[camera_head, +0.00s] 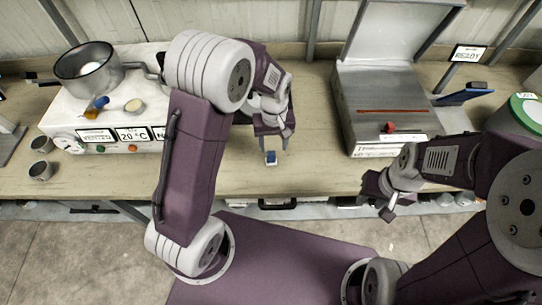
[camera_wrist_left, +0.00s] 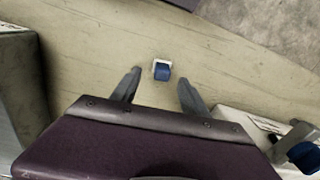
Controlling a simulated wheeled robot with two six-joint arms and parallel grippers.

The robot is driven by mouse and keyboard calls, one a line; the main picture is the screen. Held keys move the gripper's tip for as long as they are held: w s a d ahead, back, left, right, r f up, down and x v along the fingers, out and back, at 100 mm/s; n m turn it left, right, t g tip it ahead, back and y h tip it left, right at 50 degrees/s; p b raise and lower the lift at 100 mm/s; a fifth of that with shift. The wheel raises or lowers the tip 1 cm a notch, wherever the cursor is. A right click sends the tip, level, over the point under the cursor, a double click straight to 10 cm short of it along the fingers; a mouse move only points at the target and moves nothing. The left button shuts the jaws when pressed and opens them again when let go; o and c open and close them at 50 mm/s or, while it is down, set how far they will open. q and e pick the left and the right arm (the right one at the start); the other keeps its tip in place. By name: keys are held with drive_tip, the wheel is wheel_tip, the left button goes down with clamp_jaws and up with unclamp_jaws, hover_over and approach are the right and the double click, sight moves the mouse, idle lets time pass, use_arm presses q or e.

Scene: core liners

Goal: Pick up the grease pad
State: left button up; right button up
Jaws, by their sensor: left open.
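A small blue and white item (camera_head: 270,158), which seems to be the grease pad, lies on the wooden bench near its front edge. In the left wrist view it is a blue roll-like piece on a white base (camera_wrist_left: 162,70). My left gripper (camera_head: 273,146) is open above it, fingers pointing down. In the left wrist view the item shows between the two open fingertips (camera_wrist_left: 160,77), with bare wood on either side of it. No contact is visible. My right gripper (camera_head: 379,198) hangs at the bench's front edge, far from the item; its finger gap is unclear.
A white heating unit (camera_head: 62,118) with a pot (camera_head: 88,68) stands left on the bench. A grey metal box (camera_head: 372,92) with a raised lid stands right. Two small cups (camera_head: 40,170) stand at the left end. The bench around the item is clear.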

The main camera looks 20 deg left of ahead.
sight(271, 153)
use_arm(q)
drive_tip(key=f, duration=0.1)
drive_tip(key=a+f, duration=0.1)
drive_tip(key=f, duration=0.1)
drive_tip(key=shift+f, duration=0.15)
drive_tip(key=f, duration=0.4)
drive_tip(key=shift+w+d+p, duration=0.1)
drive_tip(key=shift+w+p, duration=0.15)
drive_tip(key=shift+p, duration=0.05)
drive_tip(key=shift+w+f, duration=0.1)
drive_tip(key=shift+f, duration=0.3)
drive_tip(key=shift+r, duration=0.1)
clamp_jaws()
